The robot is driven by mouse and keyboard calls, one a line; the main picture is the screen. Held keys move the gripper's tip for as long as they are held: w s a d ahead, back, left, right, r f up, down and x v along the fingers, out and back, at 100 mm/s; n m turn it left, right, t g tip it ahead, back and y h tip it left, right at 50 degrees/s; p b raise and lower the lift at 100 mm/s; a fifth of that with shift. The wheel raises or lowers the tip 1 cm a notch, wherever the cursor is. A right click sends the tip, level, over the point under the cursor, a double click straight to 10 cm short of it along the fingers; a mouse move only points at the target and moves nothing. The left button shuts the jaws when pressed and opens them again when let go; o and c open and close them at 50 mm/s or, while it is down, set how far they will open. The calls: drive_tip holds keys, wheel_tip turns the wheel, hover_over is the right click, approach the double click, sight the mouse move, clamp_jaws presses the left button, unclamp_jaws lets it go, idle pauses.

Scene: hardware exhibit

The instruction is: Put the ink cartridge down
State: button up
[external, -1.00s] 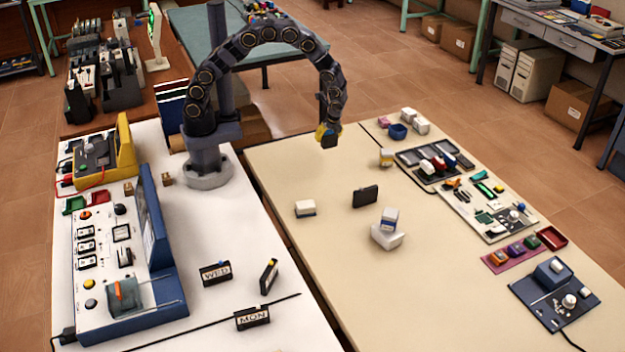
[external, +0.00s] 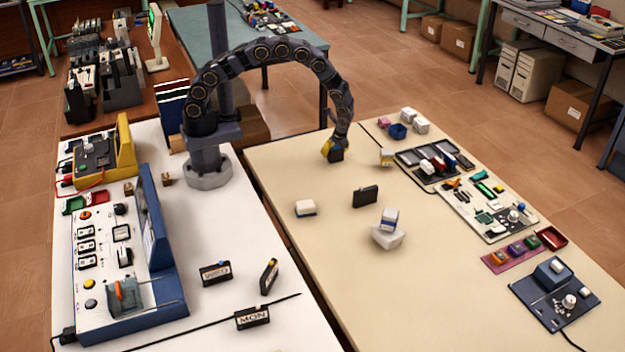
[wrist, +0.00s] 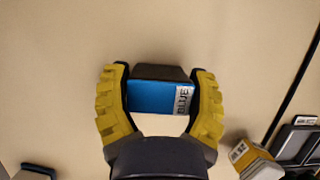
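The ink cartridge (wrist: 155,97) has a blue face with a "BLUE" label and a dark top. It sits between the yellow fingers of my gripper (wrist: 160,80) in the wrist view, with a finger against each side. In the external view my gripper (external: 333,150) is low over the far part of the cream table, with the dark cartridge (external: 337,156) at its tip. I cannot tell whether the cartridge touches the table.
A white and yellow block (external: 386,157) stands to the right of my gripper; it also shows in the wrist view (wrist: 252,158). A black tray (external: 408,157) lies beyond it. A black block (external: 365,196) and a white block (external: 305,208) stand nearer the camera. Table around my gripper is clear.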

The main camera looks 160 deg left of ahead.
drive_tip(key=o, duration=0.4)
drive_tip(key=shift+c, duration=0.2)
drive_tip(key=shift+r, duration=0.15)
drive_tip(key=v, duration=1.2)
